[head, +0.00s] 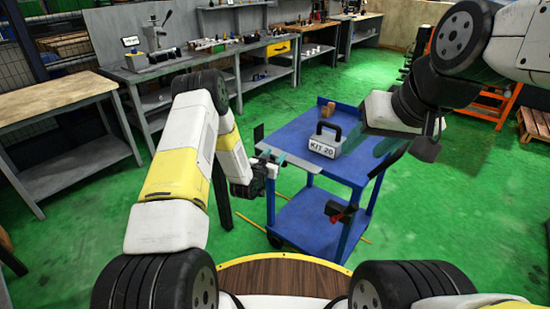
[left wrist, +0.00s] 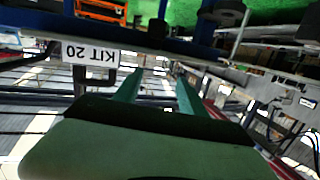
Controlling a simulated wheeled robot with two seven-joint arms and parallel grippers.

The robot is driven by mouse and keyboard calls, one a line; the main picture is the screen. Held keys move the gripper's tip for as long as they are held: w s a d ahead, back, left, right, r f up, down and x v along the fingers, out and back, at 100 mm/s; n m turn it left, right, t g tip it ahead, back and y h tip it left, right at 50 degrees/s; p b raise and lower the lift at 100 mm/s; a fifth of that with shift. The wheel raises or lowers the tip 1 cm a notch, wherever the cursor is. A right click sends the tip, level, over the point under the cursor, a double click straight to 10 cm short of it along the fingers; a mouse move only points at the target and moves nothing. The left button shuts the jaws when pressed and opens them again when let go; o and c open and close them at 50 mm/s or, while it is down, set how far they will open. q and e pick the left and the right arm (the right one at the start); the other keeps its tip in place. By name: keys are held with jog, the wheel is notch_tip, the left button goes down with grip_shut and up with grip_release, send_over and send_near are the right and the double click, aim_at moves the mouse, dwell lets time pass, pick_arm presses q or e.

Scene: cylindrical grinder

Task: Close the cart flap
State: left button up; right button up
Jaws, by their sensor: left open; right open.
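The blue cart (head: 300,139) stands in the middle of the head view. A light grey strip (head: 303,192) along its near left edge looks like the flap; its exact angle is hard to tell. My left gripper (head: 270,157) is open at the strip's upper part, close to the cart's edge; contact cannot be made out. In the left wrist view its two green fingers (left wrist: 158,75) are apart with nothing between them. My right gripper (head: 378,153) is open over the cart's right side, beside the kit box, partly hidden by its own arm.
A red and black part (head: 340,211) is at the cart's near leg. Green floor surrounds the cart.

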aim_at(283, 165)
pick_arm(q)
jog(key=s+f+t, duration=0.2)
jog(key=s+f, duration=0.3)
jog(key=f, duration=0.2)
jog(key=shift+n+h, duration=0.3)
jog(key=x, duration=0.8)
jog(key=shift+d+f, duration=0.1)
jog(key=shift+f, duration=0.2)
grip_shut()
